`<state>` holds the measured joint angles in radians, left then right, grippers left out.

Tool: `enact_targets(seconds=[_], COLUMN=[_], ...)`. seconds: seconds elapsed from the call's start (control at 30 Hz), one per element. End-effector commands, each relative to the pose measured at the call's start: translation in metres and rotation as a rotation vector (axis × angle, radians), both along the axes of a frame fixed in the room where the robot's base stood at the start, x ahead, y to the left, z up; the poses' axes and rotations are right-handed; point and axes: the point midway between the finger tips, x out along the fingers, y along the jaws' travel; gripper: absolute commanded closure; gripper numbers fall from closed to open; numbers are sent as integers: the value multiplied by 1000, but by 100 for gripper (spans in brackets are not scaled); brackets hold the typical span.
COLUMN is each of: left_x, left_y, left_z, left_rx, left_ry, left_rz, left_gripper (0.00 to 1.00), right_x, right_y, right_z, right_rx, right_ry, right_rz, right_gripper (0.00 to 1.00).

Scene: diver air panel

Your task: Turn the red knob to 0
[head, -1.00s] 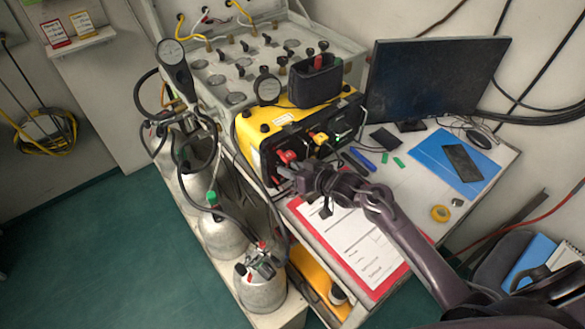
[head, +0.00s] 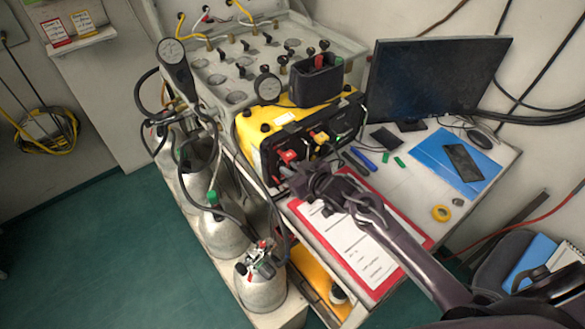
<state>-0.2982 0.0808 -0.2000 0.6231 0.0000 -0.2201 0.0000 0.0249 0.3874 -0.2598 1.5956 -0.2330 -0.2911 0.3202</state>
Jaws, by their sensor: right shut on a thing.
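The red knob (head: 288,156) is on the front face of the yellow and black air panel box (head: 249,136), at its left end. My right gripper (head: 290,170) is at this knob, shut on it, with the wrist just to the right and below. The fingers hide part of the knob, and its pointer and scale are too small to read. My left gripper is not in view.
A red clipboard (head: 374,293) with paper lies under my right forearm. A monitor (head: 436,78), blue folder (head: 450,160) and yellow tape roll (head: 441,213) are to the right. Silver cylinders (head: 261,291) with hoses stand left of the table. A black pouch (head: 316,84) sits on the box.

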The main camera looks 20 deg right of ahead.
Motion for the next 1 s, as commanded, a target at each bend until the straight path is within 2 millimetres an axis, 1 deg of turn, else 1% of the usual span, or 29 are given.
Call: enact_targets(seconds=[0.6,0.8,1.0], left_x=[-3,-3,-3], left_y=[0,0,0], left_z=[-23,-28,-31], left_rx=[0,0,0], left_ry=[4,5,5], left_rz=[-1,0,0], left_gripper=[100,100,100], right_x=[-2,-2,-3], right_y=[6,8,8], right_z=[-3,-3,-4], right_rx=[-542,-688,-793], right_ry=[-199,-253,-290], right_rz=[1,1,2], right_gripper=[100,100,100])
